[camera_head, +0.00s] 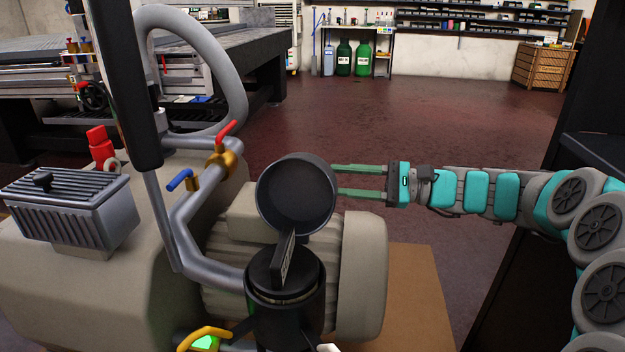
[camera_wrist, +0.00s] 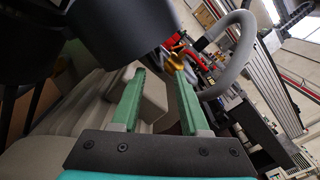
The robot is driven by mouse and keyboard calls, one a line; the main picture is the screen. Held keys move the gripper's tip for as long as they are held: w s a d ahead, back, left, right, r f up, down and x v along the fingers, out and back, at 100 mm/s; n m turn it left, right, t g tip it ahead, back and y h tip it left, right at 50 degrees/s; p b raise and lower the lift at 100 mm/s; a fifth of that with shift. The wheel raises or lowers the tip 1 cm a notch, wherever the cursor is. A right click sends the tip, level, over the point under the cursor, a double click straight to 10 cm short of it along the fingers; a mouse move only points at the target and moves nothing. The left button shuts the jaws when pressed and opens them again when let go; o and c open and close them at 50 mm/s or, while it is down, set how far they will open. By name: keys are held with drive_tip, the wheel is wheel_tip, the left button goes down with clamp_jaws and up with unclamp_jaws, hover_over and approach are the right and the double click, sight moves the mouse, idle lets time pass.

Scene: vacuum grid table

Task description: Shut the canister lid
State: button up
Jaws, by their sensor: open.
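The canister (camera_head: 268,300) is a dark, upright cylinder at the lower middle of the head view, beside the pump motor. Its round, dark lid (camera_head: 296,194) stands raised and open above it, its hollow inner side facing the head camera. My gripper (camera_head: 337,180) is open and empty at the right side of the lid. Its two green fingers point left, with the tips at or very near the lid's rim; I cannot tell whether they touch. In the wrist view the lid (camera_wrist: 125,25) looms dark above the open fingers (camera_wrist: 155,72).
The beige pump motor (camera_head: 362,275) stands behind and right of the canister. A grey pipe (camera_head: 195,235) with red and blue valve handles rises on the left. A dark upright panel (camera_head: 585,90) is at the far right. Open floor (camera_head: 440,110) lies behind.

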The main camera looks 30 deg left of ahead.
sight(313, 177)
drive_tip(key=x, duration=0.6)
drive_tip(key=shift+s+a, duration=0.1)
drive_tip(key=shift+a, duration=0.05)
clamp_jaws()
idle(1.3)
